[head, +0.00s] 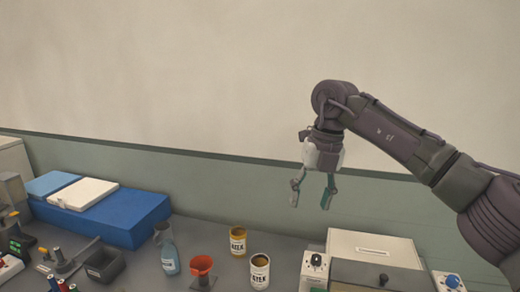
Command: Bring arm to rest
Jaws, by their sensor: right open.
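My right gripper (312,196) hangs from the right arm, which comes in from the right edge of the head view. Its two fingers point down and stand apart, with nothing between them. It is up in the air above the back part of the table, in front of the wall. My left gripper is not in view.
Below stand a yellow can (238,241), another can (260,272), a red funnel (201,267) and a blue bottle (170,258). A light box-like device (372,246) is at the right. A blue block (110,217) lies at the left.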

